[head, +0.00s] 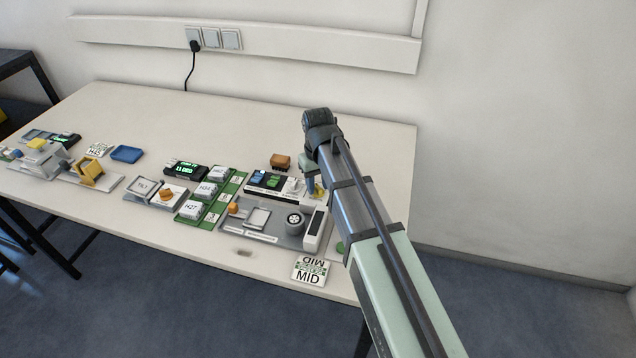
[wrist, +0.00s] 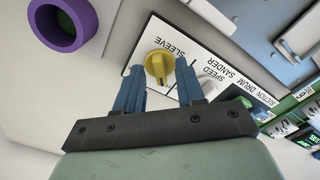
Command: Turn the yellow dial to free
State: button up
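The yellow dial (wrist: 159,68) sits on a white panel (wrist: 205,46) with black lettering, beside the word SLEEVE. A small part of the yellow dial (head: 320,189) also shows in the head view, mostly hidden by my gripper. My gripper (wrist: 159,64) is open, with one blue finger on each side of the dial. The fingertips look level with the dial in the picture; I cannot tell whether they touch it. In the head view my gripper (head: 313,187) points down at the right part of the grey sander station (head: 275,236). No label reading "free" is legible.
A purple ring (wrist: 87,16) lies left of the panel in the wrist view. A white switch or knob (wrist: 208,82) stands close to the right finger.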

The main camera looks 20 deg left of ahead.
aim_at(318, 186)
notch_tip(318, 186, up, 14)
dwell(0.6)
jog(key=shift+f, duration=0.1)
dwell(0.4)
